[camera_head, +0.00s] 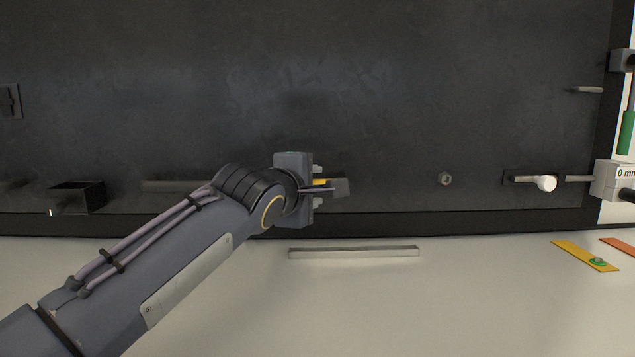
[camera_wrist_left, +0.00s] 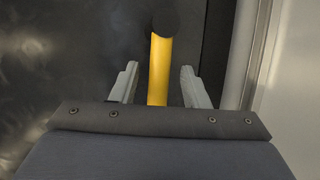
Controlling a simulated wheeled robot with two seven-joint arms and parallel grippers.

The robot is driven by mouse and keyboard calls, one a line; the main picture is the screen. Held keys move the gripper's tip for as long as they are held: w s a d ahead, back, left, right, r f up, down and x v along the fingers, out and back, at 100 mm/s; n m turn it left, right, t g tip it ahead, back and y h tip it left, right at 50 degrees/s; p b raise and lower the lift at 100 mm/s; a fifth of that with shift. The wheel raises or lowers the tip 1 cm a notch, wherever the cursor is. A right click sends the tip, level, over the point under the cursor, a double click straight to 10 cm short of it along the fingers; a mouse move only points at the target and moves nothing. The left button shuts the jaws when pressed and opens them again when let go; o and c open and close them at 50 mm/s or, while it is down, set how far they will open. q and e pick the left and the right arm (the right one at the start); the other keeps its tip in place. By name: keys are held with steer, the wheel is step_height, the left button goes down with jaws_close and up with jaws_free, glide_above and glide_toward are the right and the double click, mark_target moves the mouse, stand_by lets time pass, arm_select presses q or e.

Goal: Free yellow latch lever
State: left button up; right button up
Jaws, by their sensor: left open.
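The yellow lever (camera_wrist_left: 158,75) runs up the middle of the left wrist view and ends in a dark round piece (camera_wrist_left: 179,20). My left gripper (camera_wrist_left: 159,70) is open, with one pale finger on each side of the lever. Gaps show between the lever and both fingers. In the head view, my left gripper (camera_head: 319,186) is in front of the dark panel, and only a short bit of the yellow lever (camera_head: 320,182) shows beside it. The rest is hidden behind the gripper and arm. My right gripper is not in view.
The dark panel (camera_head: 380,90) fills the back. It carries a hex nut (camera_head: 445,179), a white-tipped rod (camera_head: 545,183) in a slot and an open dark box (camera_head: 77,188). A metal bar (camera_head: 355,252) lies below on the pale surface. A yellow strip (camera_head: 570,249) lies at right.

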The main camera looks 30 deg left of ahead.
arm_select(q)
steer(key=shift+x, duration=0.95)
steer(key=shift+r, duration=0.1)
steer(key=shift+c, duration=0.3)
jaws_close()
